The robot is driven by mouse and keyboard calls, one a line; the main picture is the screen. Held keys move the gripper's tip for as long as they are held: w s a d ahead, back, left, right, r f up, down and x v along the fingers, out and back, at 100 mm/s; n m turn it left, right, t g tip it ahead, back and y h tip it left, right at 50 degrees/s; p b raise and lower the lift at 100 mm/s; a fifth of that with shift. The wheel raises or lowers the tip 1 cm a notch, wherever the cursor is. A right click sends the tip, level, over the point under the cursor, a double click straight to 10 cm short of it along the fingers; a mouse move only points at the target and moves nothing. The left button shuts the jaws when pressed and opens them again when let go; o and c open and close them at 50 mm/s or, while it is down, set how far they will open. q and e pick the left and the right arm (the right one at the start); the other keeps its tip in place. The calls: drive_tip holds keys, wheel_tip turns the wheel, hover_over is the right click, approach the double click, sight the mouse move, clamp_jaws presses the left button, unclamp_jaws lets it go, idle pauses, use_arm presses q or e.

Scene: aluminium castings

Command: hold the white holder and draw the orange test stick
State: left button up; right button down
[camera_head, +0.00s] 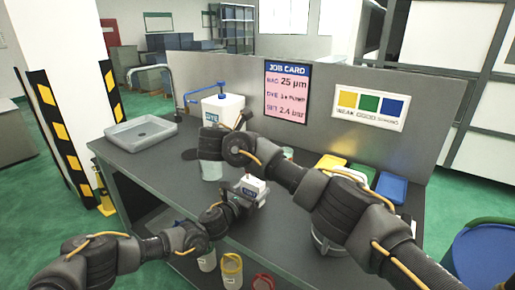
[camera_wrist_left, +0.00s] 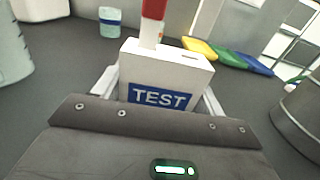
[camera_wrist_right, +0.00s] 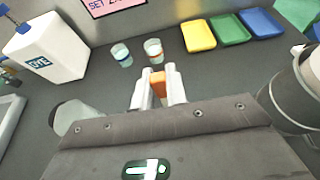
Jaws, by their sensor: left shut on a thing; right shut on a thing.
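The white holder (camera_wrist_left: 180,67) with a blue TEST label sits upright between the fingers of my left gripper (camera_wrist_left: 160,88), which is shut on it. It also shows in the head view (camera_head: 252,187), above the bench. A stick with a red top and pale lower part (camera_wrist_left: 152,25) rises at the left of the holder's top. A dark slot to its right looks empty. My right gripper (camera_wrist_right: 158,86) is shut on the orange test stick (camera_wrist_right: 158,80), of which only a short orange part shows. The holder is not in the right wrist view.
The bench (camera_head: 170,172) carries a white DYE container (camera_head: 222,108), a grey sink tray (camera_head: 142,131) and two small cups, one blue-banded (camera_wrist_right: 121,55) and one red-banded (camera_wrist_right: 153,49). Yellow (camera_wrist_right: 198,36), green (camera_wrist_right: 229,30) and blue (camera_wrist_right: 262,23) trays lie along the back. A metal cylinder (camera_wrist_right: 298,98) stands right.

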use_arm(q)
drive_tip(key=o, duration=1.1)
drive_tip(key=shift+c, duration=0.2)
drive_tip(key=v, duration=1.2)
drive_tip(key=shift+s+a+f, duration=0.1)
use_arm(e)
drive_tip(key=shift+a+f, duration=0.1)
